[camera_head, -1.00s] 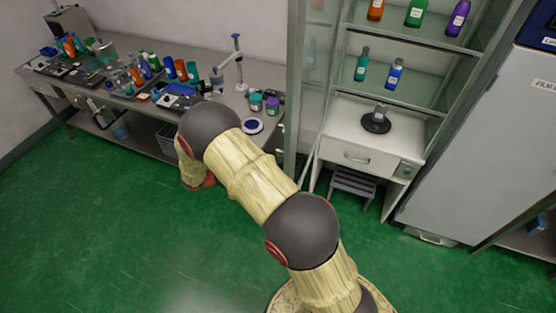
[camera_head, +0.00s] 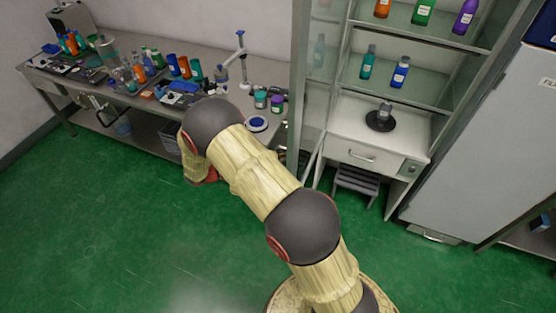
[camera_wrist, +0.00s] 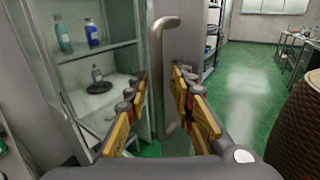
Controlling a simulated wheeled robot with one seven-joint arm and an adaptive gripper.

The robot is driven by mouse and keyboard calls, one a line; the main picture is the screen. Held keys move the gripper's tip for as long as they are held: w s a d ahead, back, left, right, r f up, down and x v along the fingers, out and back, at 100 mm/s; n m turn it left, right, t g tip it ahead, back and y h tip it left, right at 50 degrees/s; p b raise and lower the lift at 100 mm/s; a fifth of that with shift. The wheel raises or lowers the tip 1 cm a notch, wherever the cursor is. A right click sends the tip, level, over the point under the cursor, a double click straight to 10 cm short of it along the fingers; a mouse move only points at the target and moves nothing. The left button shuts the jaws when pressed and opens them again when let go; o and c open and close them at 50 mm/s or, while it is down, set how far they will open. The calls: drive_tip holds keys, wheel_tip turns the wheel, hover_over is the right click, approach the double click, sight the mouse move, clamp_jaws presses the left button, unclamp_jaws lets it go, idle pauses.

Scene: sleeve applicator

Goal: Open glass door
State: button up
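The glass door (camera_head: 321,70) stands ajar at the left side of the tall cabinet, its lower edge slanting out over the floor in the head view. In the wrist view its vertical metal handle (camera_wrist: 156,65) is a bent bar on the grey door frame (camera_wrist: 186,42). My gripper (camera_wrist: 159,82) has its two yellow and black fingers apart, one on each side of the handle. I cannot tell whether either finger touches the bar. In the head view my gripper is mostly hidden behind my arm.
Cabinet shelves (camera_head: 405,92) hold several bottles. A drawer (camera_head: 362,155) and a grey step stool (camera_head: 358,182) are below. A cluttered bench (camera_head: 215,100) stands left, a white cabinet (camera_head: 480,140) right. The green floor (camera_head: 120,210) is clear at front left.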

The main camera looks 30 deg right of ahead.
drive_tip(key=v, duration=1.2)
idle(0.5)
drive_tip(key=s+a+f+m+t+y, duration=0.15)
drive_tip(key=s+f+m+y, duration=0.25)
drive_tip(key=s+f+y, duration=0.4)
drive_tip(key=s+a+r+m+t+y+b, duration=0.2)
drive_tip(key=s+r+m+t+y+b, duration=0.6)
drive_tip(key=s+r, duration=0.8)
wheel_tip(320, 180, up, 4)
drive_tip(key=m+t+b, duration=0.1)
drive_tip(key=t, duration=0.2)
drive_tip(key=shift+m+y, duration=0.3)
